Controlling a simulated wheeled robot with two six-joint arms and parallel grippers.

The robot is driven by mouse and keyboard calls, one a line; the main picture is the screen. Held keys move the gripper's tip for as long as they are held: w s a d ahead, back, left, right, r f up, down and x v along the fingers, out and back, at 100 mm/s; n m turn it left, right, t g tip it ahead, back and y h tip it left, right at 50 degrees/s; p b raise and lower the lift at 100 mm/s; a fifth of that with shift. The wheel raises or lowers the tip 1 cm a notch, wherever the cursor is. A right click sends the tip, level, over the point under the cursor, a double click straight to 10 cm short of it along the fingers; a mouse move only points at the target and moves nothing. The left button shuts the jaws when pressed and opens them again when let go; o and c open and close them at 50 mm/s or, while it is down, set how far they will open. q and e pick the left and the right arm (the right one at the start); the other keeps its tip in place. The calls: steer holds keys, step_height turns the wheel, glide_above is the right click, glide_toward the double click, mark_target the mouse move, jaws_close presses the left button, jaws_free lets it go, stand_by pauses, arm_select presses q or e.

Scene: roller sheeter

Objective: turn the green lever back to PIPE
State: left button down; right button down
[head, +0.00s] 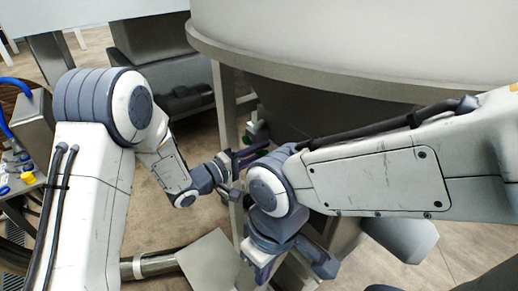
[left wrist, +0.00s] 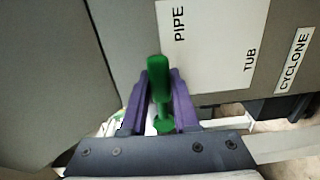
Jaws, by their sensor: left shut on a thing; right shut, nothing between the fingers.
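The green lever (left wrist: 159,85) stands upright in the left wrist view, between the purple fingers of my left gripper (left wrist: 158,100), which is shut on it. Its upper end is by the left edge of a white label plate (left wrist: 215,50), closer to the word PIPE than to TUB. In the head view my left gripper (head: 243,158) reaches in beside a grey metal leg under the large vessel; the lever is mostly hidden there. My right gripper (head: 290,262) is shut and empty, lower in the head view and apart from the lever.
The large round vessel (head: 350,45) fills the top right, with its rim above both arms. A metal leg (head: 228,120) stands close to my left gripper. A CYCLONE label (left wrist: 294,60) is right of the plate. A flat grey plate (head: 215,265) lies low, left of my right gripper.

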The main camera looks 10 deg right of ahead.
arm_select(q)
steer(key=shift+r+n, duration=0.2)
steer(key=shift+n, duration=0.2)
steer(key=c, duration=0.7)
jaws_free()
steer(key=shift+o, duration=0.2)
steer(key=shift+a+f, duration=0.1)
steer(key=shift+a, duration=0.2)
steer(key=b+v, duration=0.4)
steer(key=v, duration=0.6)
steer(key=shift+b, duration=0.3)
